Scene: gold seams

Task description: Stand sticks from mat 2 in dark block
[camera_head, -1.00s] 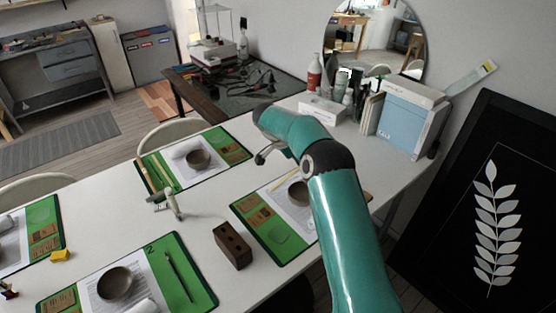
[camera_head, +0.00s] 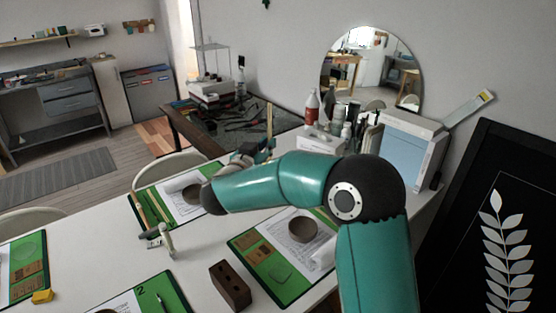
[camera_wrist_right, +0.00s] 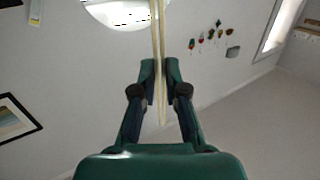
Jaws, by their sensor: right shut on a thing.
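The dark block (camera_head: 230,287) is a brown brick with holes in its top, standing on the white table. Mat 2 (camera_head: 176,288) is green and cut off by the bottom edge; a thin dark stick (camera_head: 161,301) lies on it. My right gripper (camera_head: 262,148) is raised beyond the far mat, well away from the block. It is shut on pale sticks (camera_head: 269,118) that point up; they also show between the fingers in the right wrist view (camera_wrist_right: 159,80).
Pale sticks (camera_head: 147,209) lie on the far green mat (camera_head: 137,218). A bowl (camera_head: 303,229) sits on the right mat (camera_head: 285,291). My right arm crosses above the table. Bottles and boxes line the back.

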